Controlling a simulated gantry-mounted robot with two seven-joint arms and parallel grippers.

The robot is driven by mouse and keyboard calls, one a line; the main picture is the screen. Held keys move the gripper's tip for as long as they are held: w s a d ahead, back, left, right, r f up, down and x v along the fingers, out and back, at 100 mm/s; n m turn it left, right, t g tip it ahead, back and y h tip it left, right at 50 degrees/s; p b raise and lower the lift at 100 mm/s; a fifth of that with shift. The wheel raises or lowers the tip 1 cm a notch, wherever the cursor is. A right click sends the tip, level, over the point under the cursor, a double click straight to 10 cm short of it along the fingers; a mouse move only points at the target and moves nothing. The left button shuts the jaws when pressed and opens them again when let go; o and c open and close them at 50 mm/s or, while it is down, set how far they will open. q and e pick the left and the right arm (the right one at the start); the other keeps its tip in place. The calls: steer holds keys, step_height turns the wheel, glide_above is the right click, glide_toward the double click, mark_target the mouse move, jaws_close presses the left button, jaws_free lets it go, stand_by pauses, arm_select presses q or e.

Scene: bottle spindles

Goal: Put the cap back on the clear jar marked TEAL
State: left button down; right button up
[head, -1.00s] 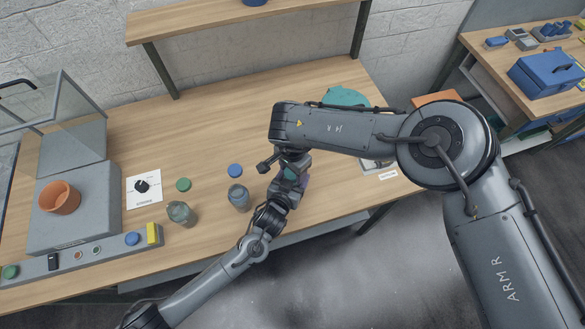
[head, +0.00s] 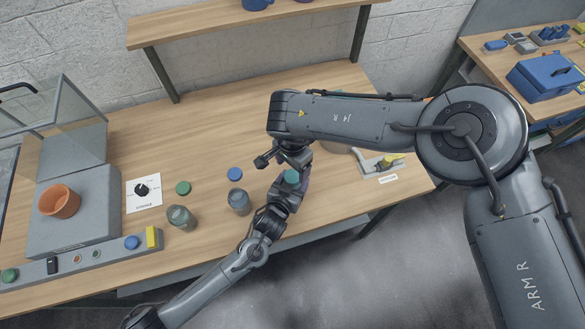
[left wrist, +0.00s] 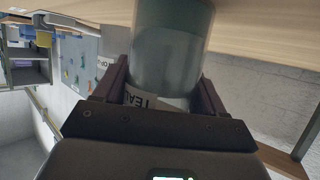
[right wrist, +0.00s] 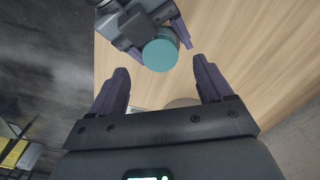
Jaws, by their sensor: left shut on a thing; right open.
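The clear jar marked TEAL (left wrist: 172,45) is upright or nearly so between the fingers of my left gripper (left wrist: 165,78); its label partly shows. A teal cap (right wrist: 160,52) shows on top of the held jar in the right wrist view, and the same teal top (head: 291,176) shows small in the head view. I cannot tell how tightly it sits. My right gripper (right wrist: 152,80) is open and empty, its fingers apart and clear of the cap. In the head view its fingers are mostly hidden behind my right arm.
An orange pot (head: 59,201) sits on a grey unit at left. A yellow-handled item (head: 390,161) lies at right.

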mark_target(292, 176)
steer(key=shift+c, duration=0.4)
step_height(292, 176, up, 2)
steer(key=shift+w+r+n, duration=0.1)
steer(key=shift+r+n, duration=0.15)
steer(key=shift+n, duration=0.85)
steer(key=shift+r+n, duration=0.55)
steer(key=shift+n, duration=0.05)
steer(key=shift+f, duration=4.05)
